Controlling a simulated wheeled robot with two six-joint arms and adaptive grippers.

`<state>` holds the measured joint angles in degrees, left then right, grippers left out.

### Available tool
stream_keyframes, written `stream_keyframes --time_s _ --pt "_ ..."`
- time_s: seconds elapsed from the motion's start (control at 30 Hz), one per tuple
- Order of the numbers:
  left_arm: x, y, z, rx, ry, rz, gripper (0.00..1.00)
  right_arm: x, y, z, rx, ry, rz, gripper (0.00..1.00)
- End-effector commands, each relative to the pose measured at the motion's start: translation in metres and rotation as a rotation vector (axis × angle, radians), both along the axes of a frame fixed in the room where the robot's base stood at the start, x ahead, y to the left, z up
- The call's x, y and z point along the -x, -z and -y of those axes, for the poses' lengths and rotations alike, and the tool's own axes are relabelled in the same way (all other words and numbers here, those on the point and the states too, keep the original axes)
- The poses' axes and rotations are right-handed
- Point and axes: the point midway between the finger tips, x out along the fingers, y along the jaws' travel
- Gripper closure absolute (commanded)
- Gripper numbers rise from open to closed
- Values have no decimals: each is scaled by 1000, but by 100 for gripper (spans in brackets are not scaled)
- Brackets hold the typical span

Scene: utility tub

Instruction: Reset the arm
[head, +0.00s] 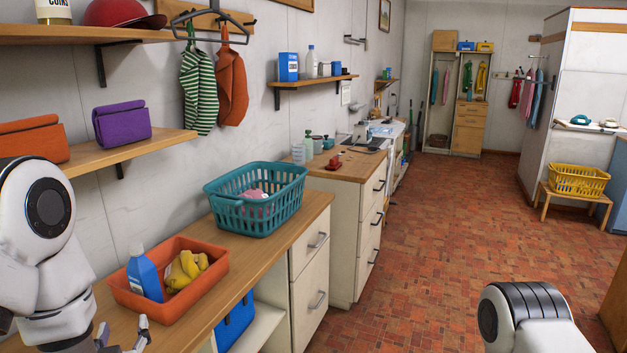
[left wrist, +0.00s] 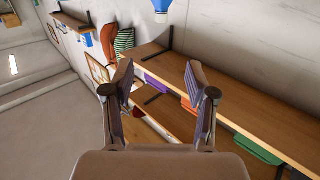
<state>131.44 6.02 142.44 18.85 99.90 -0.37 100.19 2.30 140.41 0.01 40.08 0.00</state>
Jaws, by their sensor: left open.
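My left arm comes in at the left edge of the head view. Its gripper (head: 124,338) shows at the bottom edge, partly cut off, low in front of the wooden counter (head: 285,222). In the left wrist view the two fingers of the left gripper (left wrist: 158,82) stand apart with nothing held between them. Behind them are wall shelves (left wrist: 240,115), seen tilted. My right arm shows only as a white and black link at the lower right of the head view; its gripper is out of view.
An orange tub (head: 213,293) with a blue bottle (head: 145,273) and yellow cloth (head: 186,268) stands on the counter near my left arm. A teal basket (head: 270,215) is behind it. Shelves with an orange pouch (head: 32,140) and purple pouch (head: 121,122) hang above. The brick floor (head: 440,240) is clear.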

Motion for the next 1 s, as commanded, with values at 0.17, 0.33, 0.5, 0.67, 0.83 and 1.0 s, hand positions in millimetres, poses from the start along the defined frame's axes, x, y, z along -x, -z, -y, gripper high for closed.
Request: stream_keyframes --time_s 0.17,0.33,0.5,0.67,0.83,1.0 --pt "5 51 10 45 39 -159 43 -1 0 0 0 0 3 100" --pt "20 107 22 95 84 -346 43 -1 0 0 0 -1 3 100" --pt "52 176 38 157 134 -590 43 -1 0 0 0 0 2 100" --pt "121 260 62 238 200 -944 43 -1 0 0 0 0 2 100" --pt "223 323 85 318 268 -1353 43 -1 0 0 0 0 3 100" --pt "246 331 88 333 280 -1438 43 -1 0 0 0 0 3 100"
